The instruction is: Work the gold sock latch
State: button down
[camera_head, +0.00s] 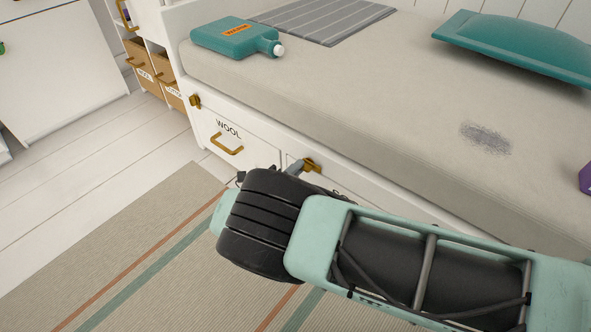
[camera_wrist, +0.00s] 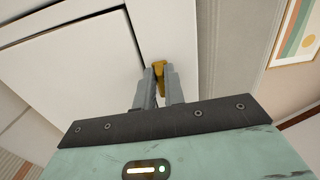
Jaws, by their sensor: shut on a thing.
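The gold sock latch (camera_head: 312,165) sits on the white bed-base front, at the top edge of a drawer whose label is mostly hidden behind my arm; only an "S" shows. In the wrist view the latch (camera_wrist: 160,68) is between the two grey fingers. My gripper (camera_wrist: 160,78) is shut on it. In the head view my gripper (camera_head: 299,166) reaches the latch from the left, and my wrist hides most of the fingers and the drawer below.
The wool drawer (camera_head: 207,126) is shut, with its own gold latch (camera_head: 195,101) and gold handle (camera_head: 227,145). A teal bottle (camera_head: 235,38), striped cloth (camera_head: 322,18) and teal cushion (camera_head: 520,42) lie on the mattress (camera_head: 400,90). A striped rug (camera_head: 130,250) covers the floor.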

jog(key=shift+s+f, duration=0.1)
jog(key=c, duration=1.5)
grip_release()
jog(key=p+v, duration=0.2)
jog(key=v, duration=1.5)
jog(key=shift+s+a+p, duration=0.15)
jog(key=shift+a+p, duration=0.05)
jog(key=shift+p, duration=0.15)
